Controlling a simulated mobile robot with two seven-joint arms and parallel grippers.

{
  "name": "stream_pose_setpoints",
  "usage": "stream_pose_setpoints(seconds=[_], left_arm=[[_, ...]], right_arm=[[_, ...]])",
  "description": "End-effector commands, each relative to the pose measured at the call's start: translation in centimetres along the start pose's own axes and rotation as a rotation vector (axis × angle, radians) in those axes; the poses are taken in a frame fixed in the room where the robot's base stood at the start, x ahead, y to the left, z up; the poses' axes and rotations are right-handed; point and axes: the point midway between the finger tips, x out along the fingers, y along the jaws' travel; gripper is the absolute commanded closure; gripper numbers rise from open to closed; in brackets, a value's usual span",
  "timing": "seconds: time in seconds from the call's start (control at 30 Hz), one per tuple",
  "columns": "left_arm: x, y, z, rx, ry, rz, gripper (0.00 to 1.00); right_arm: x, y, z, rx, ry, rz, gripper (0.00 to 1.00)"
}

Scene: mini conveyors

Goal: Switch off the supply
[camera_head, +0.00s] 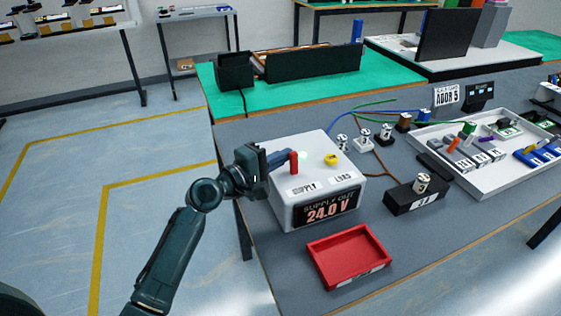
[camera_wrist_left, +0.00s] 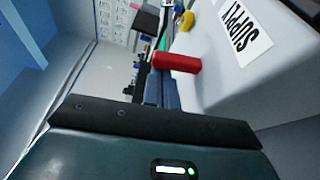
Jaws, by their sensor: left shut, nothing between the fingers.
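The supply is a white box (camera_head: 283,208) on the grey table. Its front display (camera_head: 327,207) reads "SUPPLY OUT 24.0 V". A red switch lever (camera_head: 294,163) stands up on its top by the "SUPPLY" label (camera_head: 303,189). A yellow knob (camera_head: 331,159) sits by the "LOADS" label. My left gripper (camera_head: 280,158) is shut and empty, at the left side of the red lever. In the left wrist view the red lever (camera_wrist_left: 177,62) lies just past the fingertips (camera_wrist_left: 160,80); I cannot tell whether they touch it. My right gripper is not in view.
A red tray (camera_head: 347,257) lies in front of the supply. A black block (camera_head: 415,197) and several small terminals with wires stand to its right and behind. A white tray of parts (camera_head: 505,185) is further right. A green-topped table (camera_head: 230,105) is behind.

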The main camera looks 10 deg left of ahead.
Motion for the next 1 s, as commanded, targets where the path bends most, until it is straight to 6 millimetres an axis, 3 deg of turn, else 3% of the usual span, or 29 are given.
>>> stream_pose_setpoints(seconds=[0.3,0.4,0.67,0.83,1.0], left_arm=[[-0.3,-0.4,0.8,0.238,-0.001,0.083,1.00],[-0.4,-0.1,1.1,0.293,-0.001,0.103,1.00],[-0.6,0.2,1.0,0.284,0.000,0.099,1.00],[-2.6,-0.1,1.0,0.285,0.000,0.097,1.00],[-6.5,-0.7,0.9,0.287,0.001,0.095,1.00]], right_arm=[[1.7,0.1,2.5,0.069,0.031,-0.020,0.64],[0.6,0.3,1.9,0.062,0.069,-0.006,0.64],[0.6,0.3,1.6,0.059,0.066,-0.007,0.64],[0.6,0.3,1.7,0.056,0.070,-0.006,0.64],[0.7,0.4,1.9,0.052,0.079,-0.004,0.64]])
